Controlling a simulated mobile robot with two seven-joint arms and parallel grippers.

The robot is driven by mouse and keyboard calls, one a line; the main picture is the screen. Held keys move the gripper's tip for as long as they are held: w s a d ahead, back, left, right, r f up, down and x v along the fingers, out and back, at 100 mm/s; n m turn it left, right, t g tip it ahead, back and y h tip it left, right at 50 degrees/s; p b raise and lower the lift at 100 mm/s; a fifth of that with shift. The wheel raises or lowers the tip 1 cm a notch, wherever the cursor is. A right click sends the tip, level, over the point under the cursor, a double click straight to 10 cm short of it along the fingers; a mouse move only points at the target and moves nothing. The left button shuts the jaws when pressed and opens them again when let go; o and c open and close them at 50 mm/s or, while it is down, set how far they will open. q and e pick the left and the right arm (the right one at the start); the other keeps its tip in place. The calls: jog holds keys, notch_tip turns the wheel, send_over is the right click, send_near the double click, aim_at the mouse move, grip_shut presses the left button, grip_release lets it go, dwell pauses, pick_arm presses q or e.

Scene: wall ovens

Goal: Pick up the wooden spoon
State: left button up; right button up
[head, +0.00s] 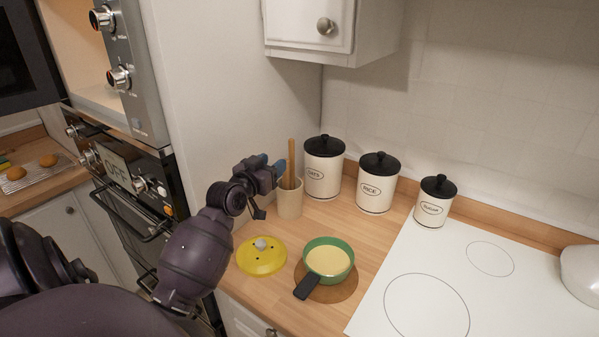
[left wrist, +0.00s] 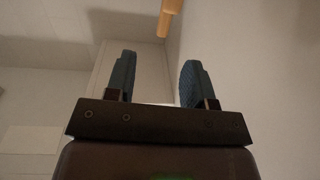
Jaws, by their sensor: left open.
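The wooden spoon (head: 291,158) stands upright in a beige holder (head: 289,202) near the wall corner, with its handle up and its lower end hidden inside. My left gripper (head: 277,174) is open and empty, just left of the spoon at about the height of the holder's rim. In the left wrist view the two blue fingertips (left wrist: 155,75) are spread apart. The tip of the spoon handle (left wrist: 170,18) shows above them, beyond the fingers and closer to the right one. It does not appear to be between them. My right gripper is out of view.
Canisters marked oats (head: 323,170), rice (head: 375,188) and another (head: 434,205) stand right of the holder. A yellow lid (head: 261,258) and a green pan (head: 328,244) sit in front. A wall cabinet (head: 310,28) hangs above; ovens (head: 135,185) are at left.

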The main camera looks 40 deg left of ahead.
aim_at(290, 149)
pick_arm(q)
jog(key=w, duration=0.2)
jog(key=w+a, duration=0.1)
jog(key=w, duration=0.1)
jog(key=shift+w+p, duration=0.3)
jog(key=shift+w, duration=0.4)
jog(key=w, duration=0.1)
jog(key=w+a, duration=0.1)
jog(key=w, duration=0.1)
jog(key=shift+w+a+f+p, duration=0.2)
jog(key=shift+w+f+p, duration=0.05)
jog(key=shift+f+p, duration=0.1)
jog(key=shift+w+a, duration=0.1)
jog(key=shift+w, duration=0.5)
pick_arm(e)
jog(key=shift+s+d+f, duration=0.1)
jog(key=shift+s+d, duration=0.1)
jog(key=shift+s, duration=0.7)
pick_arm(q)
grip_shut()
